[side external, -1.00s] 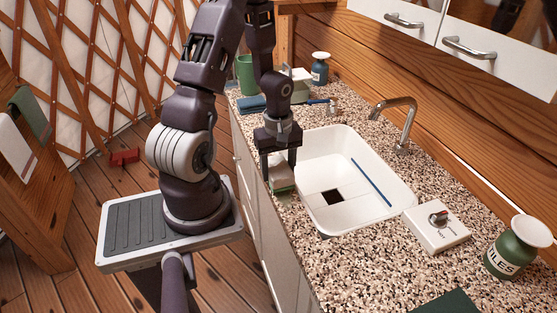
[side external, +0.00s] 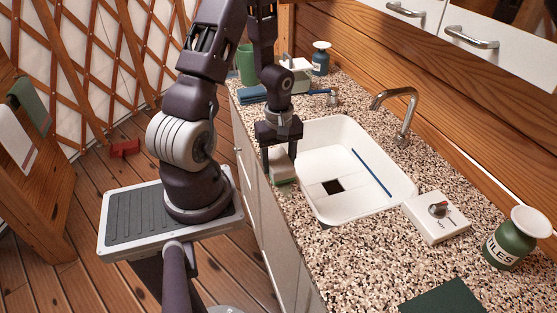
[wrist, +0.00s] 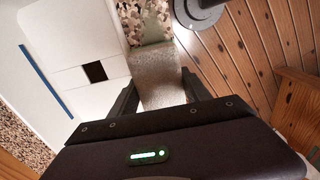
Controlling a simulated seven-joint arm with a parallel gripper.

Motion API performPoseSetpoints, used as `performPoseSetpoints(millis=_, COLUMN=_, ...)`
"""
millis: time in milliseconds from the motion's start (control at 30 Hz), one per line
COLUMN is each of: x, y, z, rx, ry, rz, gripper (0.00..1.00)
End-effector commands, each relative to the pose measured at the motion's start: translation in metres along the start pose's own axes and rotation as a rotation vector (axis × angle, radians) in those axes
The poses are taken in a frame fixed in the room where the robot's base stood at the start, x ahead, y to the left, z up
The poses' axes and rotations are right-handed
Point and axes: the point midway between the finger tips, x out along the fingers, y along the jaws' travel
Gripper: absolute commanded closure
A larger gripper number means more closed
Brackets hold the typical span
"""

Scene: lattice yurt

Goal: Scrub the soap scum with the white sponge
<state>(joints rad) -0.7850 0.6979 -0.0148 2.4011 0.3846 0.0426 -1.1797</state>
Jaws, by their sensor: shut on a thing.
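The white sponge (side external: 283,173) is between the fingers of my gripper (side external: 280,165), which is shut on it over the narrow counter strip left of the sink. In the wrist view the sponge (wrist: 158,78) looks pale grey-white and points away from the fingers (wrist: 157,93). A dull green patch (wrist: 150,30) lies at the sponge's far end on the counter; it may be the soap scum, and part of it is hidden by the sponge. A little green also shows under the sponge in the side view. I cannot tell how firmly the sponge touches the counter.
The white sink (side external: 312,208) is close at the right, with a blue stick (side external: 371,173) in it and a tap (side external: 408,110) behind. A control box (side external: 436,217) and green jar (side external: 516,240) stand at front right. The counter's left edge drops to the floor.

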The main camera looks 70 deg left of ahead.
Motion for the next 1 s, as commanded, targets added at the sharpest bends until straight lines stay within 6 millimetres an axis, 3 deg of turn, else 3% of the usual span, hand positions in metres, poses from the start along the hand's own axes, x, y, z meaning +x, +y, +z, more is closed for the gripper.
performPoseSetpoints(millis=467, x=0.006, y=0.000, z=0.001, rx=0.000, ry=0.000, rz=0.000, gripper=0.77)
performPoseSetpoints(millis=1000, x=0.006, y=0.000, z=0.035, rx=0.003, ry=-0.001, rz=0.000, gripper=0.77)
